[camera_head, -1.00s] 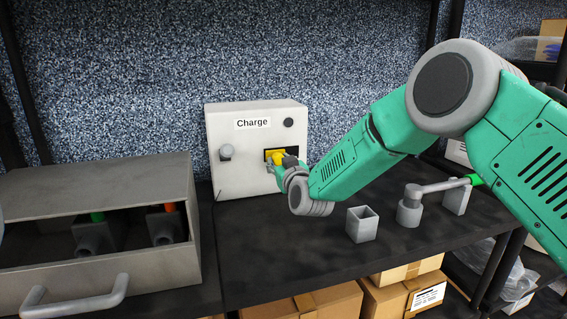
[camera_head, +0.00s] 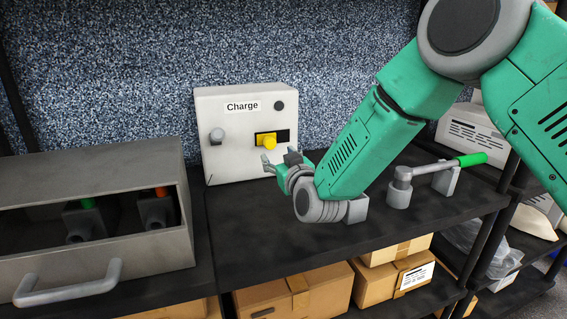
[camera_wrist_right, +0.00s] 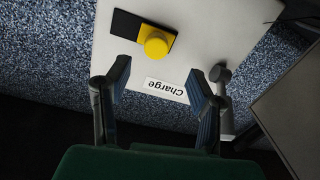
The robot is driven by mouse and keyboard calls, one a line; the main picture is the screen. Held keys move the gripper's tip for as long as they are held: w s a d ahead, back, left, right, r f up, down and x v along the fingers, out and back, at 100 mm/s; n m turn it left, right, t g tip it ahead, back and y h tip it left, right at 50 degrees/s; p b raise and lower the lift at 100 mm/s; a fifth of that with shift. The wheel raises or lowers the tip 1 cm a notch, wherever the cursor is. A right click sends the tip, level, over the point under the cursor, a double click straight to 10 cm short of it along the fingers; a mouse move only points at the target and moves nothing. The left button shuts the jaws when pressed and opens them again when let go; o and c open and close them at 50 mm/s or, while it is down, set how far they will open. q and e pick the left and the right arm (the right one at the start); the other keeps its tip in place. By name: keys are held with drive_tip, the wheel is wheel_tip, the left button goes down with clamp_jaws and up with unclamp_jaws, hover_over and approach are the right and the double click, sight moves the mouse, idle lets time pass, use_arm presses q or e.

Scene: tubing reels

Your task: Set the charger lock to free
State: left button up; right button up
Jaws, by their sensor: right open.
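The charger box (camera_head: 235,164) is a pale upright box with a "Charge" label, standing at the back of the dark shelf. On its front, a yellow knob (camera_head: 265,140) sits at the left end of a black slot (camera_head: 284,136). The knob (camera_wrist_right: 156,43) and label (camera_wrist_right: 166,90) also show upside down in the right wrist view. My right gripper (camera_head: 279,163) is in front of the box, below and right of the knob. In the wrist view its fingers (camera_wrist_right: 158,90) are apart with nothing between them. My left gripper is not seen.
A grey case (camera_head: 95,257) with a handle stands at left, holding green- and orange-topped parts. A grey lever with a green grip (camera_head: 470,159) is at right.

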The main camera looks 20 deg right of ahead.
drive_tip(key=s, duration=0.3)
drive_tip(key=shift+s+d, duration=0.1)
drive_tip(key=shift+s, duration=0.2)
drive_tip(key=shift+r, duration=0.1)
